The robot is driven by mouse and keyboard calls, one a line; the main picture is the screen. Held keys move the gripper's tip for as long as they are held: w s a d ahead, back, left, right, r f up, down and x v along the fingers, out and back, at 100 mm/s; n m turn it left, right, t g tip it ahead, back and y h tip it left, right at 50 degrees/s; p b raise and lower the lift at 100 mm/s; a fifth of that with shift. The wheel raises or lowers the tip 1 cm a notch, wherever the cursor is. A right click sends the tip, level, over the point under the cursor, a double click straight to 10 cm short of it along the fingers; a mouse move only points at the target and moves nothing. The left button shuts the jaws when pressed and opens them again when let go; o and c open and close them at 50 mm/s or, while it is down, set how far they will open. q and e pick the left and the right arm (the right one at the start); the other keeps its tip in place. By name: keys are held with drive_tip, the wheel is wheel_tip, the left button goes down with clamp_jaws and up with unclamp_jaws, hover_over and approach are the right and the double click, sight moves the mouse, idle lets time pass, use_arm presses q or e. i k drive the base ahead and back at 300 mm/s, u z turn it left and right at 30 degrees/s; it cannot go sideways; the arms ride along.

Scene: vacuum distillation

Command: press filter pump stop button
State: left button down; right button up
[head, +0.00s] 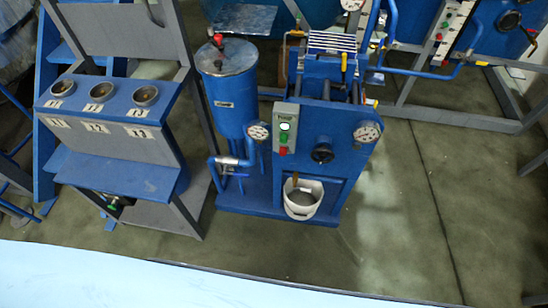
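A small grey control box (292,113) is mounted on the front of a blue filter machine (325,128) in the middle of the head view. It carries a bright white-green lamp (284,126), a green button (284,138) below it and a red button (283,151) at the bottom. The box faces me and nothing covers it. Any labels on it are too small to read. Neither of my grippers is in view.
A blue cylindrical tank (228,95) stands left of the box, with pressure gauges nearby. A white bucket (302,198) sits below. A blue stand (110,125) with three round cups is at left. Another button panel (448,30) is at upper right. Floor at right is clear.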

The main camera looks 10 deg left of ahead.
sight(283, 152)
drive_tip(key=u, duration=1.2)
drive_tip(key=i, duration=0.4)
drive_tip(key=z, duration=1.2)
